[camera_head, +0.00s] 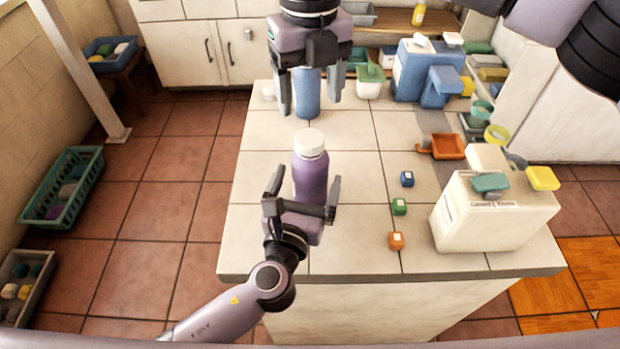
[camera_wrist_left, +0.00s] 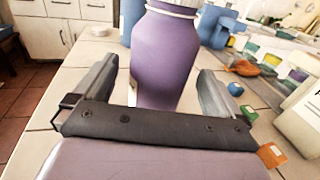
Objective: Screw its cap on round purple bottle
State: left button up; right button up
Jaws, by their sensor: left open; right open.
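The round purple bottle (camera_head: 311,177) stands upright on the tiled counter, near its left front part. A white cap (camera_head: 309,141) sits on its top; I cannot tell whether it is screwed tight. In the left wrist view the bottle (camera_wrist_left: 165,55) shows a white ring at its neck, and its top is cut off. My left gripper (camera_head: 305,182) is open, with a finger on each side of the bottle and gaps visible in the wrist view. My right gripper (camera_head: 309,100) is open, pointing down above and behind the bottle, apart from the cap.
A blue bottle (camera_head: 307,84) stands behind my right gripper's fingers. Small blue (camera_head: 407,179), green (camera_head: 399,206) and orange (camera_head: 396,240) cubes lie to the right. A cream box-like container (camera_head: 490,217) stands at the front right. The counter left of the bottle is clear.

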pick_arm(q)
jog(key=shift+x, duration=1.65)
